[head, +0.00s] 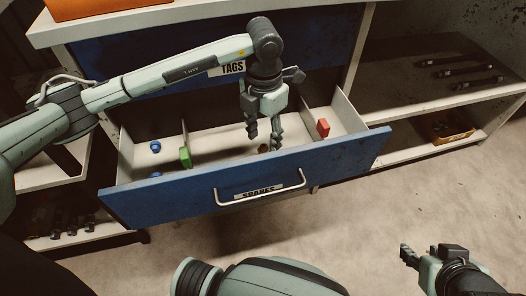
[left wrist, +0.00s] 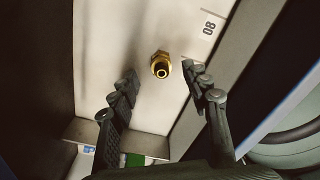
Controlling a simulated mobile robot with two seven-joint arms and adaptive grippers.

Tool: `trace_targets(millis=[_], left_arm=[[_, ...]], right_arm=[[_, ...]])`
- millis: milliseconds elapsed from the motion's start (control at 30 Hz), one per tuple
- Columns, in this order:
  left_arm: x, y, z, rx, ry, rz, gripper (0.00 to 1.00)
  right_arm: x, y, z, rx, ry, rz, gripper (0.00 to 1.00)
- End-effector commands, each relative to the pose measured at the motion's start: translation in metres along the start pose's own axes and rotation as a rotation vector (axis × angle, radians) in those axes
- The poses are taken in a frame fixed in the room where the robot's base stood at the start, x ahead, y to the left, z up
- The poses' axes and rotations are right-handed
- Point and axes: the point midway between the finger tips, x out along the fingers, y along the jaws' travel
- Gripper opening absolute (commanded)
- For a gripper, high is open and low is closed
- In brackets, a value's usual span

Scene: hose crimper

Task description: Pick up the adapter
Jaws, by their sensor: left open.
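The adapter is a small brass fitting (left wrist: 161,65) with a hex body and a round hole, on the pale drawer floor. In the head view the adapter (head: 263,149) is a small brass spot in the drawer's middle compartment, partly hidden by my left gripper. My left gripper (head: 265,142) points down into that compartment, open and empty. In the left wrist view its fingers (left wrist: 159,78) are spread to either side of the adapter, without visible contact. My right gripper (head: 428,258) is at the lower right, away from the drawer; its finger opening is unclear.
The open blue drawer (head: 150,203) has a "SPARES" label and a silver handle (head: 263,192). Pale dividers separate its compartments. Shelves (head: 440,85) stand at right.

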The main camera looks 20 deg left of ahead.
Motion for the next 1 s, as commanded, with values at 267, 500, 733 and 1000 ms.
trace_targets(millis=[267, 500, 733, 1000], left_arm=[[0.038, -0.003, -0.002, 0.000, 0.002, -0.004, 0.47], [0.049, -0.002, -0.001, 0.000, -0.002, -0.002, 0.47], [0.048, -0.002, -0.001, 0.000, -0.002, -0.002, 0.28], [0.048, -0.002, -0.001, 0.000, -0.002, -0.002, 0.00]], right_arm=[[0.001, 0.000, -0.001, 0.000, 0.004, 0.000, 0.40], [0.001, -0.002, -0.004, -0.001, 0.017, -0.003, 0.40], [0.001, -0.002, -0.004, -0.002, 0.017, -0.003, 0.40], [0.001, -0.002, -0.004, -0.002, 0.017, -0.003, 0.40]])
